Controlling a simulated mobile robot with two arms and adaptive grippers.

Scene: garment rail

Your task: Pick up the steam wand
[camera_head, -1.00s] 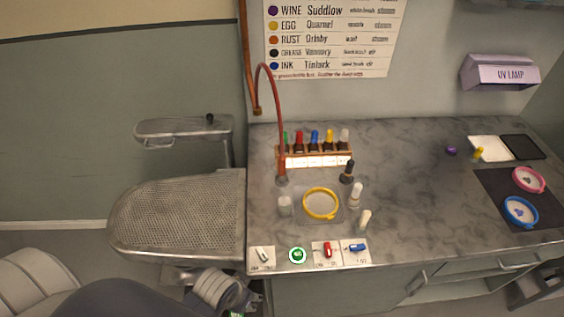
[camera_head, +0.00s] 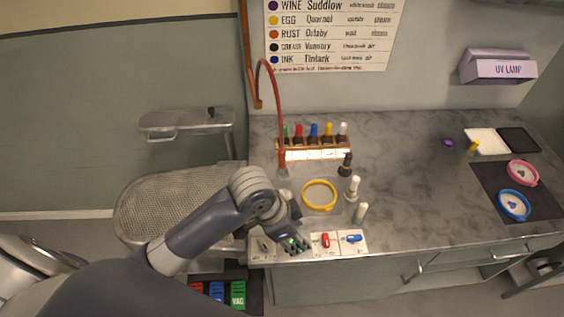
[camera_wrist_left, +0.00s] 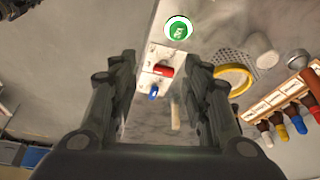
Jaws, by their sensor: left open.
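A thin red hose (camera_head: 272,90) arches down to a dark reddish upright piece (camera_head: 282,160) standing in a holder at the back left of the counter; this looks like the steam wand. My left gripper (camera_head: 294,242) is at the counter's front left, over the green button, short of the wand. In the left wrist view the gripper (camera_wrist_left: 160,65) has its fingers apart with nothing held. Beyond them are the green button (camera_wrist_left: 179,29), a red switch (camera_wrist_left: 163,71) and a blue switch (camera_wrist_left: 153,92). My right gripper is out of view.
A rack of colour-capped bottles (camera_head: 314,152) stands beside the wand. A yellow ring (camera_head: 319,195) and several small bottles stand in front. A mesh pressing board (camera_head: 150,205) lies left of the counter (camera_head: 410,170). The counter's centre right is mostly clear.

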